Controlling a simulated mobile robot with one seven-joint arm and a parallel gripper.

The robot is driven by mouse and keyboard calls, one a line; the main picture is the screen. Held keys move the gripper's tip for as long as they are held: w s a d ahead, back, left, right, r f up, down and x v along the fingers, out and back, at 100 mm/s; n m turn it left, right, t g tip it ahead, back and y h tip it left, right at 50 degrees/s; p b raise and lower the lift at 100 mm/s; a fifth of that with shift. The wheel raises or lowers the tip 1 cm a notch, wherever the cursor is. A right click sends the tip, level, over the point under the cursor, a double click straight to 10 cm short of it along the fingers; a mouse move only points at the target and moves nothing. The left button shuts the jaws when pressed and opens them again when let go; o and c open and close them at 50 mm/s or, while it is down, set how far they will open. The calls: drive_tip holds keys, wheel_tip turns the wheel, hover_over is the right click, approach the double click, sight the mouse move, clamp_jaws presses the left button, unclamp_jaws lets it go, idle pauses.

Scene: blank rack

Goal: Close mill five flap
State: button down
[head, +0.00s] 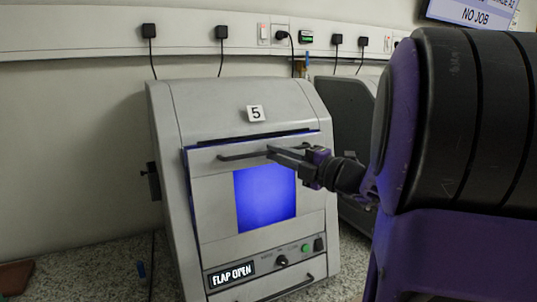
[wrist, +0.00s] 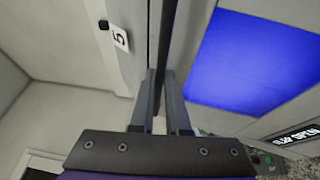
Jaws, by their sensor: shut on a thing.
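Mill five (head: 190,110) is a grey cabinet with a "5" label (head: 255,113); the label also shows in the wrist view (wrist: 121,39). Its front flap (head: 214,195) has a blue-lit window (head: 265,198). The flap's top edge stands a little out from the body, with a dark gap (head: 255,138) above it. A display (head: 231,274) reads "FLAP OPEN". My gripper (head: 273,152) is shut on the flap's dark bar handle (head: 240,156), near its middle. In the wrist view, the fingers of my gripper (wrist: 163,77) reach the bar; the exact contact is partly hidden.
A second, darker machine (head: 345,110) stands close at the right, partly behind my arm. Plugs and sockets (head: 282,35) line the wall trunking above. The speckled worktop (head: 110,277) is mostly clear at the left, with a brown object (head: 15,278) at its corner.

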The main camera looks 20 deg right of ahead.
idle(0.3)
drive_tip(key=w+p, duration=0.2)
drive_tip(key=w, duration=0.1)
drive_tip(key=shift+r+p, duration=0.15)
drive_tip(key=shift+p, duration=0.15)
drive_tip(key=c, duration=0.9)
unclamp_jaws()
drive_tip(key=shift+w, duration=0.1)
drive_tip(key=p+v, duration=0.1)
drive_tip(key=v, duration=1.6)
drive_tip(key=shift+s, duration=0.3)
